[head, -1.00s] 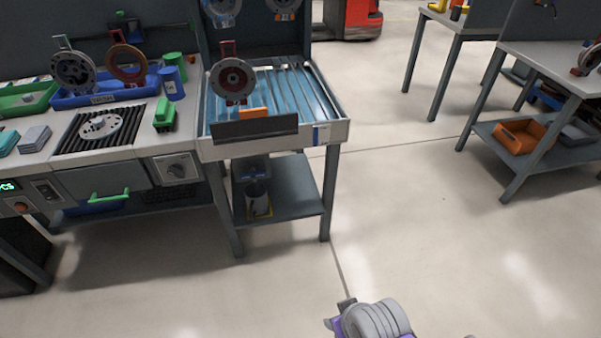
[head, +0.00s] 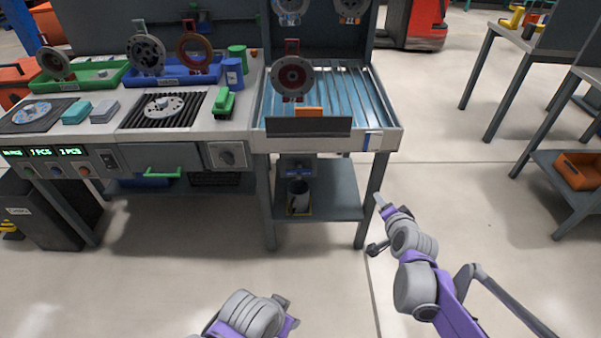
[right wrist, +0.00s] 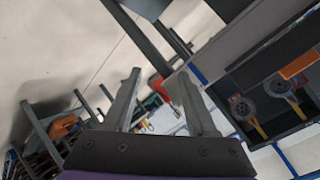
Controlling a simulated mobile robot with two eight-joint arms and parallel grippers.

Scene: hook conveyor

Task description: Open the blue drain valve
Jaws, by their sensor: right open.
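A small blue part (head: 299,172), which looks like the drain valve, sits under the blue slatted drain table (head: 385,141) in the head view. It is above a grey bucket (head: 299,198) on the lower shelf. It is too small to tell its handle position. My right gripper (head: 377,225) is right of the table's front right leg, apart from the valve and lower than it. In the right wrist view my right gripper (right wrist: 159,72) has its two fingers apart with nothing between them. The valve is not clear there. Part of my left arm shows at the bottom, its fingers out of view.
The table's legs and lower shelf (head: 335,205) frame the space around the bucket. A workbench (head: 75,135) adjoins at left. The floor (head: 470,215) in front and right is clear.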

